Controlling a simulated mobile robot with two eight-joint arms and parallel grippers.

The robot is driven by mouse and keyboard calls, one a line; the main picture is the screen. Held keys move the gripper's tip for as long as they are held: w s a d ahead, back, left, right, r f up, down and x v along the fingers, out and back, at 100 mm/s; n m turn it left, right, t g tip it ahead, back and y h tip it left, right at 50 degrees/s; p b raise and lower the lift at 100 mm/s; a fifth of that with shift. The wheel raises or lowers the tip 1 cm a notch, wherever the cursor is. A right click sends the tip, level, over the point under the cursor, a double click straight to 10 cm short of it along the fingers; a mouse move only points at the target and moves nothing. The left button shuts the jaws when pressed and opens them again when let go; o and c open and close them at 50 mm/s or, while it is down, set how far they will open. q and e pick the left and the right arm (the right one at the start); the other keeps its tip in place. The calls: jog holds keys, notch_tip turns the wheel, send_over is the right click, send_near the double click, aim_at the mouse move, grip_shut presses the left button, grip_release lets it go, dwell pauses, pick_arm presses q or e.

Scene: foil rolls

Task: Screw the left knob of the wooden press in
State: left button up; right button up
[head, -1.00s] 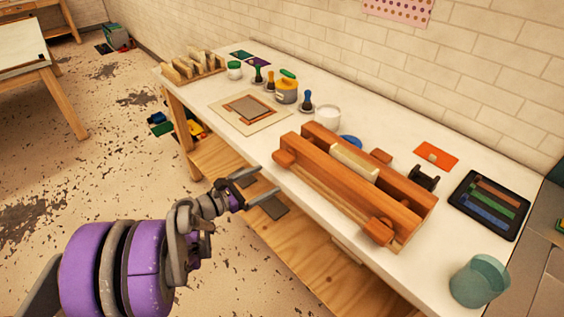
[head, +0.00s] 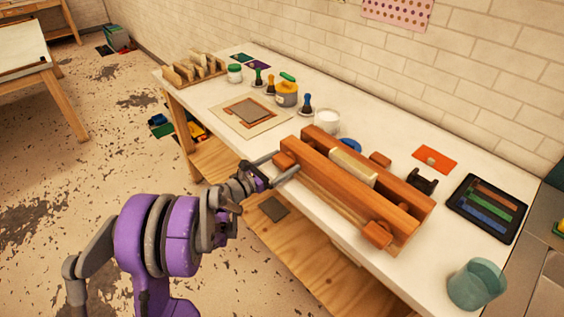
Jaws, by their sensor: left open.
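The wooden press (head: 345,192) lies on the white table near its front edge. It has two long orange-brown beams with a pale block (head: 352,167) between them. Its left knob (head: 285,160) sits at the near beam's left end, and another knob (head: 378,234) at its right end. My left gripper (head: 281,167) is open at the left knob, with one finger on each side of it. I cannot tell whether the fingers touch the knob. My right gripper is not in view.
A lower wooden shelf (head: 300,255) lies below.

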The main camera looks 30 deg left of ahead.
pick_arm(q)
jog(key=shift+c, duration=0.3)
jog(key=c, duration=1.1)
jog(key=shift+m, duration=0.4)
